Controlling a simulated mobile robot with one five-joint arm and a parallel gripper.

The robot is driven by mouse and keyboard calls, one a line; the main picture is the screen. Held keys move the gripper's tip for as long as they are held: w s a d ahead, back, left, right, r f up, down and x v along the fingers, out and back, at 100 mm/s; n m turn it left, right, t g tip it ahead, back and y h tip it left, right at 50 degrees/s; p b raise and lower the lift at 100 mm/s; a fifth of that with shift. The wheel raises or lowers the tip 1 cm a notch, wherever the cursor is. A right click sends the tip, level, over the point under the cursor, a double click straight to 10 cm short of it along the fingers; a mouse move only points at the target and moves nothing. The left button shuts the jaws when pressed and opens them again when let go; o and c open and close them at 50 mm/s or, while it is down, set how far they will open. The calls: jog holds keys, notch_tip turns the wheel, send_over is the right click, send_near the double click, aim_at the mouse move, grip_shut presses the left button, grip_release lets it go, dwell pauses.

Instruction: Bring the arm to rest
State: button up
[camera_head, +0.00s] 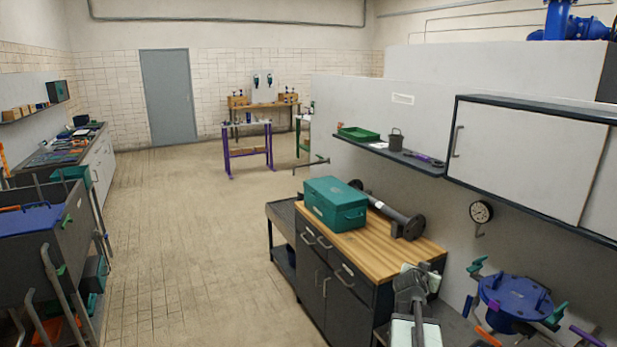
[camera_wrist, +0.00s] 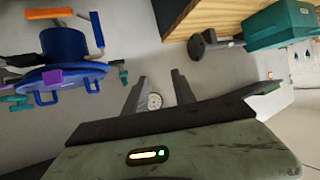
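My gripper (camera_head: 418,282) is at the lower right of the head view, raised at the right end of the wood-topped cabinet. The gripper is open and empty. My arm runs up from the bottom edge of the head view, and its lower part is out of frame.
The cabinet's wooden top (camera_head: 380,255) bears a teal toolbox (camera_head: 335,203) and a dark flanged pipe (camera_head: 395,212). A blue flanged vessel (camera_head: 515,298) stands right of my gripper. A wall cupboard (camera_head: 530,155) hangs above. The tiled floor (camera_head: 190,240) is open in the middle.

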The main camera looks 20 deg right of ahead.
jog(key=w+a+f+n+y, duration=0.2)
jog(key=w+a+f, duration=0.15)
jog(key=a, duration=0.85)
jog(key=w+a+f+n+y, duration=0.2)
jog(key=w+a, duration=0.2)
jog(key=a, duration=0.7)
jog(key=w+a+f+n+y, duration=0.15)
jog(key=w+a, duration=0.25)
jog(key=a, duration=0.8)
jog(key=s+a+f+n+g+y, duration=0.1)
jog(key=s+a+f+y, duration=0.1)
jog(key=a, duration=0.4)
jog(key=s+a+f+n+g+y, duration=0.1)
jog(key=s+a+f+n+y, duration=0.15)
jog(key=a, duration=0.45)
jog(key=s+a+f+n+g, duration=0.1)
jog(key=s+a+g, duration=0.1)
jog(key=s, duration=0.2)
jog(key=s+a+f+n+g+y, duration=0.1)
jog(key=s+a+n+g, duration=0.1)
jog(key=s, duration=0.3)
jog(key=shift+g, duration=0.3)
jog(key=shift+a+f, duration=0.1)
